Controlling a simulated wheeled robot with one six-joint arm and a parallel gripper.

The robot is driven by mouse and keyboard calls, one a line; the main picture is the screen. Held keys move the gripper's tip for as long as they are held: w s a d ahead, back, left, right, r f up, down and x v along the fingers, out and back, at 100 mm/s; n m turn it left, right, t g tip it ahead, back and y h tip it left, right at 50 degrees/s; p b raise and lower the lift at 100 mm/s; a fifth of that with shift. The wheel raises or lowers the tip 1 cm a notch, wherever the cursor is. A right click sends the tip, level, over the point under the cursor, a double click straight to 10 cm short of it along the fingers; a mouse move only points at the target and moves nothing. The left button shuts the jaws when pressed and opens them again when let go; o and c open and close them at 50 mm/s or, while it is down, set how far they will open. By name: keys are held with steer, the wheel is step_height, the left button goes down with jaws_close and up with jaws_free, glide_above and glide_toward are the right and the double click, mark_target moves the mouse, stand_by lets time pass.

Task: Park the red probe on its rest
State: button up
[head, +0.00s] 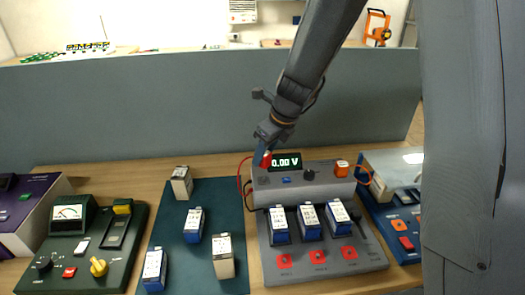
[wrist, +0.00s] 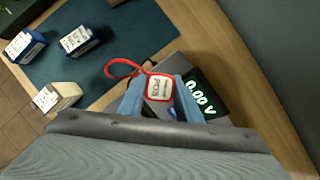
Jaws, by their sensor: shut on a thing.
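The red probe (head: 266,160) stands at the left end of the grey meter console, with my gripper (head: 262,152) around its top. In the wrist view the red-rimmed probe (wrist: 159,87), with a white label, sits between the two blue fingers of my gripper (wrist: 160,94), which are shut on it. A red lead loops from it to the left. The console (head: 325,185) has a display (head: 286,162) reading 0.00 V. An orange block (head: 342,168) is at the console's right end. The probe's lower end is hidden, so I cannot tell whether it touches a rest.
Three blue-and-white batteries (head: 309,222) stand in the console's front bays, above red buttons (head: 317,257). Several loose batteries (head: 193,225) are on the teal mat (head: 178,247). A green tester (head: 83,250) stands left. A grey partition (head: 150,115) runs behind the table.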

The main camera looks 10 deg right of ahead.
mark_target(269, 160)
steer(key=shift+f+b, duration=2.75)
steer(key=shift+b, duration=0.3)
steer(key=shift+p, duration=0.8)
steer(key=shift+f+b, duration=0.45)
steer(key=shift+f, duration=0.15)
steer(key=o, duration=0.9)
steer(key=p+v, duration=0.9)
steer(key=v, duration=0.2)
steer(key=shift+w+r+p, duration=0.1)
steer(key=shift+p, duration=0.3)
